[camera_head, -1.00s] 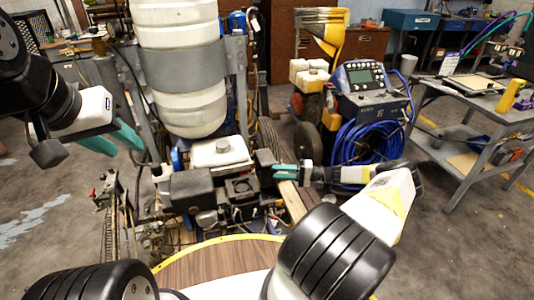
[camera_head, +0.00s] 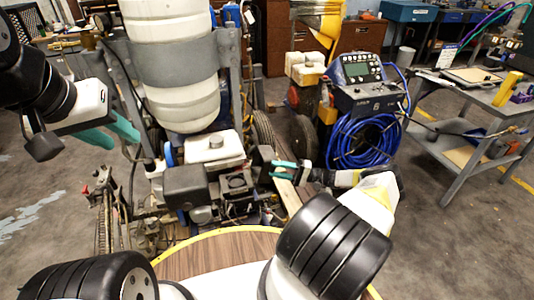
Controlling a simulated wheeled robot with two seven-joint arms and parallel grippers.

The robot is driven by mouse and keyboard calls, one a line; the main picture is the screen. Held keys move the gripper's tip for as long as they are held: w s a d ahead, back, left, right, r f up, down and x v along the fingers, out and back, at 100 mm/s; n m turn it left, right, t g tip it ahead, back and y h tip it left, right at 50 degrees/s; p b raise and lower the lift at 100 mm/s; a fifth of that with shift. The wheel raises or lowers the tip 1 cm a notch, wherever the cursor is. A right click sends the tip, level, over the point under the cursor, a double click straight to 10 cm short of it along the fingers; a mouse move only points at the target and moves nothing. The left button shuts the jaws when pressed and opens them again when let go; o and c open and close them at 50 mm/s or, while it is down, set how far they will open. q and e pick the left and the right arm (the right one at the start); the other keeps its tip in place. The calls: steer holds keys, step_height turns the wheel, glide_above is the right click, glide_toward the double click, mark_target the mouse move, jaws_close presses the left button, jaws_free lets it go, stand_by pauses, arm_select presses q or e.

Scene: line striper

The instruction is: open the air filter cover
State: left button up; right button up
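The engine has a white fuel tank (camera_head: 214,147) on top. A larger black box (camera_head: 186,186) sits at its front left, and a small upright black cover (camera_head: 262,159) at its right side. I cannot tell for certain which of these is the air filter cover. My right gripper (camera_head: 273,170) reaches in from the right, its teal fingers slightly apart, with tips close beside the small black cover. Whether they touch it is unclear. My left gripper (camera_head: 121,142) is at the left, its teal fingers spread and empty, apart from the engine.
A large white tank (camera_head: 170,70) in a grey frame stands behind the engine. A machine with a coiled blue hose (camera_head: 362,143) stands to the right. A grey metal table (camera_head: 470,93) is at far right. Open floor lies at lower right.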

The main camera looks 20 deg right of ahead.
steer(key=shift+o, duration=0.7)
steer(key=shift+d, duration=0.1)
steer(key=v, duration=0.7)
steer(key=shift+d, duration=0.3)
steer(key=shift+s+f, duration=0.1)
steer(key=shift+f, duration=0.05)
